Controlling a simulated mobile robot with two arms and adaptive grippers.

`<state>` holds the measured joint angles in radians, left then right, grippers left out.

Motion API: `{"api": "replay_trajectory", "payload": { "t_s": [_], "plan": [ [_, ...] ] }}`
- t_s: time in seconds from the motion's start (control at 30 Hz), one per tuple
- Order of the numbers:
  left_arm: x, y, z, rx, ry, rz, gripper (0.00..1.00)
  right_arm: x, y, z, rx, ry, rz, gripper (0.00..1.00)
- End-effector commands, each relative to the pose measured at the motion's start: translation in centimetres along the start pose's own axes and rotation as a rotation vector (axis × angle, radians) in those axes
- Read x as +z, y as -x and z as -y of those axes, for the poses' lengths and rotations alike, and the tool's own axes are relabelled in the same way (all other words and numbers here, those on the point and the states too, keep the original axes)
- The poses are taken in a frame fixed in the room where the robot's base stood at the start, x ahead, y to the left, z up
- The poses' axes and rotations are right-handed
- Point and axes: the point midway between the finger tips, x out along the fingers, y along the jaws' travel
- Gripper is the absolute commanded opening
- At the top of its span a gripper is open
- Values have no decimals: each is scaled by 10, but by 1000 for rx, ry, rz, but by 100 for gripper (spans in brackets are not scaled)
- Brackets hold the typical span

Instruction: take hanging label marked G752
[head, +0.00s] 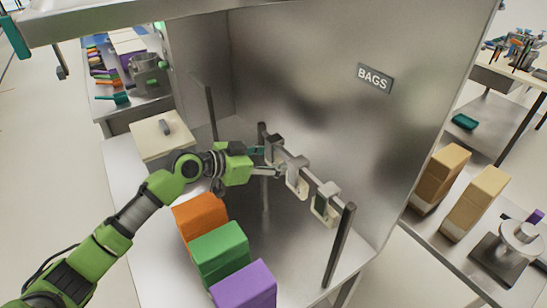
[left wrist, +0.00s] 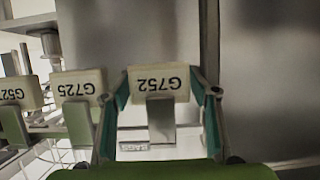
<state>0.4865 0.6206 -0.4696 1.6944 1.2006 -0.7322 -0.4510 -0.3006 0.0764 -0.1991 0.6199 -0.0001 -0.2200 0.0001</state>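The hanging label marked G752 (left wrist: 158,83) is a cream block on a metal hanger, its text upside down in the left wrist view. In the head view it appears to be the leftmost of the labels on the rail, the label (head: 275,147) at the rail's far end. My left gripper (head: 268,161) reaches in from the left at that label. In the left wrist view the teal fingers of my left gripper (left wrist: 160,98) stand open on either side of G752, with a gap showing at the right. My right gripper is out of view.
Labels G725 (left wrist: 78,85) and G527 (left wrist: 20,93) hang beside it on the rail (head: 312,178). Orange (head: 201,215), green (head: 219,250) and purple (head: 245,286) boxes stand below. A metal panel marked BAGS (head: 374,78) rises behind.

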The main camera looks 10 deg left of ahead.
Motion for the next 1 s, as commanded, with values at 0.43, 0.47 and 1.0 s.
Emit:
{"api": "replay_trajectory", "payload": {
  "t_s": [0.43,0.47,1.0],
  "plan": [
    [-1,1,0,0,0,-1,30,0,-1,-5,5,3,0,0],
    [-2,1,0,0,0,-1,30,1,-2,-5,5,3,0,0],
    [22,73,1,-3,-1,5,30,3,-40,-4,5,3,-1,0]
  ]
}}
